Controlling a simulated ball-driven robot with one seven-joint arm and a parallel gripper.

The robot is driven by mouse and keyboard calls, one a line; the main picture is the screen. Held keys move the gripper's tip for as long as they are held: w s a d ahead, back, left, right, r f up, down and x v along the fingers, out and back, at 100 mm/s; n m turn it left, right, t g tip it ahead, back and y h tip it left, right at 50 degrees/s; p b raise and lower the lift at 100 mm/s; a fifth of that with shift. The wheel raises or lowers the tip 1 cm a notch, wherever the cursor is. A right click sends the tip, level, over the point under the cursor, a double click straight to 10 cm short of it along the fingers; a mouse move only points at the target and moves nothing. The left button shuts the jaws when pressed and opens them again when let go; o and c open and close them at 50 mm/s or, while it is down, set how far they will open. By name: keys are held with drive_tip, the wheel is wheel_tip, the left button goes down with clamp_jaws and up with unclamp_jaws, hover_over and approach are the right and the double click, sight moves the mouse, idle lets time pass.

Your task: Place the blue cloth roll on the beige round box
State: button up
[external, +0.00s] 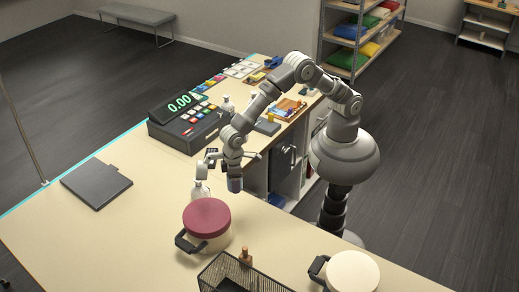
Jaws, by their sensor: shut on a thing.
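My gripper (234,175) hangs from the arm over the counter and is shut on a small blue piece, the blue cloth roll (235,185). Most of the roll is hidden by the gripper. The beige round box (352,272) stands at the front right edge of the counter, with a cream top and a dark handle at its left side. Its top looks bare. My gripper is well behind and to the left of it.
A round box with a maroon lid (207,215) and a white bottle (200,190) stand close to my gripper. A black wire basket (240,274) and a small brown bottle (245,257) lie between the two boxes. A cash register (188,125) stands behind.

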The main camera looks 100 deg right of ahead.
hover_over(217, 205)
drive_tip(key=shift+d+f, duration=0.1)
drive_tip(key=shift+f, duration=2)
drive_tip(key=shift+f, duration=0.2)
drive_tip(key=o, duration=1.1)
drive_tip(key=shift+r, duration=0.1)
